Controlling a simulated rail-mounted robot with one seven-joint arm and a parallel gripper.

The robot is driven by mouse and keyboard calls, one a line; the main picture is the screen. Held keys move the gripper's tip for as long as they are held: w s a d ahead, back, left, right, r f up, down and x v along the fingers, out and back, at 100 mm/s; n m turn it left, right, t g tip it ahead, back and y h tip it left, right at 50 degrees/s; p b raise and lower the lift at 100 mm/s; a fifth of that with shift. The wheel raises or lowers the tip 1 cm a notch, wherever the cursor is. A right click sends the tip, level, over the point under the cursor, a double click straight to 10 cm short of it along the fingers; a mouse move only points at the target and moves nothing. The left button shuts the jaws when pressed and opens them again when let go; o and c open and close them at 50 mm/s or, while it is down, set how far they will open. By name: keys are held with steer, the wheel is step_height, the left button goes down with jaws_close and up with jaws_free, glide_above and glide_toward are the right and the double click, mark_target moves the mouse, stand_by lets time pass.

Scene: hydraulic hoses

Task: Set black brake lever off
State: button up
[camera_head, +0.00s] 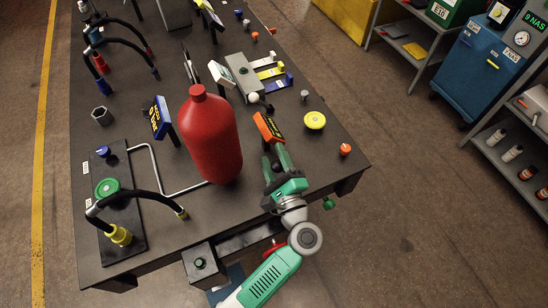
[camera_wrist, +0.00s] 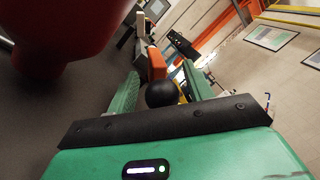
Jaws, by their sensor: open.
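A round black knob (camera_wrist: 162,94), which appears to belong to the black brake lever, sits between the two green fingers of my gripper (camera_wrist: 163,84) in the wrist view. The fingers are apart, with space visible around the knob. The lever's shaft and base are hidden there. In the head view my gripper (camera_head: 278,158) is low over the right part of the table, pointing towards an orange-edged sign (camera_head: 268,127). The knob cannot be clearly told from the gripper in that view.
A large red bottle (camera_head: 212,140) stands close left of my gripper and fills the wrist view's upper left (camera_wrist: 60,40). A yellow knob (camera_head: 315,120) and an orange knob (camera_head: 345,149) are to the right. A white-knobbed lever (camera_head: 253,98) stands beyond the sign.

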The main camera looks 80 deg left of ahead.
steer(key=v, duration=0.7)
steer(key=shift+d, duration=0.35)
